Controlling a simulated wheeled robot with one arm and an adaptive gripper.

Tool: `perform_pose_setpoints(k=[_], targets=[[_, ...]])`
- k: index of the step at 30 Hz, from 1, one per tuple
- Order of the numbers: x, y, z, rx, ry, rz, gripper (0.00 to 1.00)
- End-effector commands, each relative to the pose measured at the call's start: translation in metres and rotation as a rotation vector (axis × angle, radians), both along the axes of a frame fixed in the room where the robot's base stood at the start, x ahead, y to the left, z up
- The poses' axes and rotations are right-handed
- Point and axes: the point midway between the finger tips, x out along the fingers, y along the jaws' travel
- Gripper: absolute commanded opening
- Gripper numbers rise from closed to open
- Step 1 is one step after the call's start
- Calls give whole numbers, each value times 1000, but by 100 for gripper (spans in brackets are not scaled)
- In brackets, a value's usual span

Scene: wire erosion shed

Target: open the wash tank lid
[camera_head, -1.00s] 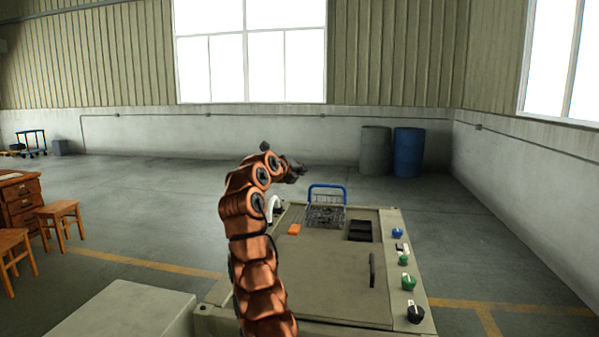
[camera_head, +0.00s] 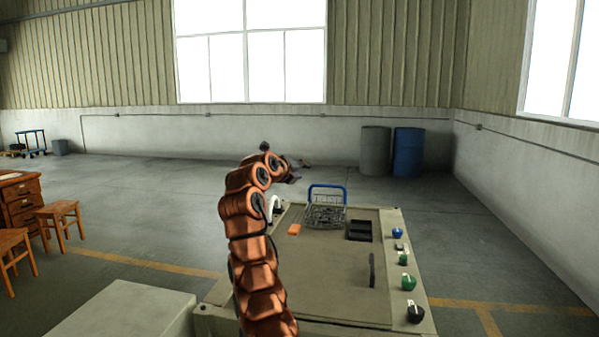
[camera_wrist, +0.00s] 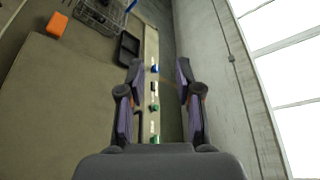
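The wash tank lid (camera_head: 325,280) is a flat beige panel on top of the machine, lying closed. Its black bar handle (camera_head: 372,270) is near its right edge. The lid also shows at the left of the wrist view (camera_wrist: 60,110), where the handle is mostly hidden behind the left finger. My gripper (camera_head: 297,169) is above and behind the machine's back left part, apart from the lid and handle. In the wrist view my gripper (camera_wrist: 159,70) has its two fingers spread with nothing held between them.
A wire basket with a blue handle (camera_head: 327,188), an orange block (camera_head: 294,230) and a black tray (camera_head: 360,231) are on the machine behind the lid. Several knobs (camera_head: 404,283) line its right edge. Drums (camera_head: 408,152) stand by the back wall. The floor to the right is clear.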

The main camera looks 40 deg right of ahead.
Motion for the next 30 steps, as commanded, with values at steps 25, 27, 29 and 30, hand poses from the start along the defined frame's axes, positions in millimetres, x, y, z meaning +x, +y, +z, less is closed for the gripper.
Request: perform_pose_setpoints(k=[25, 27, 29, 30], targets=[[-8, 25, 8, -1, -1, -1, 41], [-8, 28, 8, -1, -1, 2, 41], [-9, 29, 9, -2, -1, 0, 41], [-9, 30, 9, -2, -1, 0, 41]])
